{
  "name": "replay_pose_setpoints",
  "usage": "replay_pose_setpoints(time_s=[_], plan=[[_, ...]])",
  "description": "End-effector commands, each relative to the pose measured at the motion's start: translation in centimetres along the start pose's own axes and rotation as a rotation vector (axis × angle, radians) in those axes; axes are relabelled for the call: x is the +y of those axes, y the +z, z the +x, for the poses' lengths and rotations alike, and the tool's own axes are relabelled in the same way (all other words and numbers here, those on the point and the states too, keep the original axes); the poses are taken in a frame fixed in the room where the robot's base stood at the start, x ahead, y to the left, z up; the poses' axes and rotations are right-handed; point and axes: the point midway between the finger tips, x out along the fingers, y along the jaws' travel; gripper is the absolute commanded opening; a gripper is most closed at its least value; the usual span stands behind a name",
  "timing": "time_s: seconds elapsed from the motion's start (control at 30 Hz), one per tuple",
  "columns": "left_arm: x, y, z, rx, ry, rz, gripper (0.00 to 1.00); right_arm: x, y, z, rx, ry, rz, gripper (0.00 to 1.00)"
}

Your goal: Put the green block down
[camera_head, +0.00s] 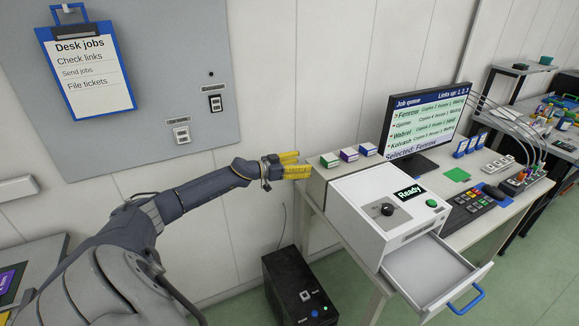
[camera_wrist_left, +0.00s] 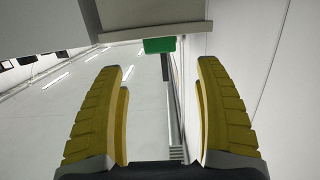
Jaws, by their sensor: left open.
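A small white block with a green face (camera_head: 329,160) stands on the far left corner of the desk, at the left end of a short row. In the left wrist view its green face (camera_wrist_left: 159,45) shows between and beyond my fingertips, against the desk edge. My left gripper (camera_head: 304,164) has yellow fingers and is just left of the block. In the left wrist view the fingers (camera_wrist_left: 163,66) are spread wide with nothing between them, and the block appears clear of both. My right gripper is in neither view.
A purple block (camera_head: 349,154) and a blue block (camera_head: 367,149) stand right of the green one. A white printer (camera_head: 385,209) with an open drawer (camera_head: 425,268) is in front. A monitor (camera_head: 424,120) stands behind. A black box (camera_head: 300,287) is on the floor below.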

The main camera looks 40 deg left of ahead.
Motion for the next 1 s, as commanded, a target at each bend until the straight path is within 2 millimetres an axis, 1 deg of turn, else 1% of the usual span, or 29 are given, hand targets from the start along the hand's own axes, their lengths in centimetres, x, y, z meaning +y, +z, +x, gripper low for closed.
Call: replay_pose_setpoints(time_s=[0.03,0.1,0.3,0.5,0.67,0.73,0.77,0.87,0.97,1.0], plan=[[0.0,0.1,-0.8,-0.003,0.0,-0.001,0.7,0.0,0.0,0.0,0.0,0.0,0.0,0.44],[0.0,0.1,-1.6,-0.002,0.0,-0.001,0.7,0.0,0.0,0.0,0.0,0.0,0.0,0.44],[0.0,0.1,-3.5,-0.001,0.0,-0.001,0.7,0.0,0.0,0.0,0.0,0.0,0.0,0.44],[0.0,0.0,-4.5,0.0,0.0,0.0,0.7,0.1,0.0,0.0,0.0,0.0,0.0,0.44],[0.0,0.1,-4.8,0.0,-0.001,-0.002,0.7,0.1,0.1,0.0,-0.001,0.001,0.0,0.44],[-0.1,0.8,-4.8,-0.002,-0.008,-0.003,0.7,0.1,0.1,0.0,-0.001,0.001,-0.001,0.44],[-0.1,1.4,-4.8,-0.004,-0.015,-0.004,0.7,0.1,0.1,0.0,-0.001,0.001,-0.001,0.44],[-0.5,5.4,-4.7,-0.021,-0.06,-0.01,0.7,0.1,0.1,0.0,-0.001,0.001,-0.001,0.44],[-0.6,12.3,-4.9,-0.062,-0.137,-0.014,0.7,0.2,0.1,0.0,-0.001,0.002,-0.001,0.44],[-0.4,15.6,-5.2,-0.087,-0.171,-0.014,0.7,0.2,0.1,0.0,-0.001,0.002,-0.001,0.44]])
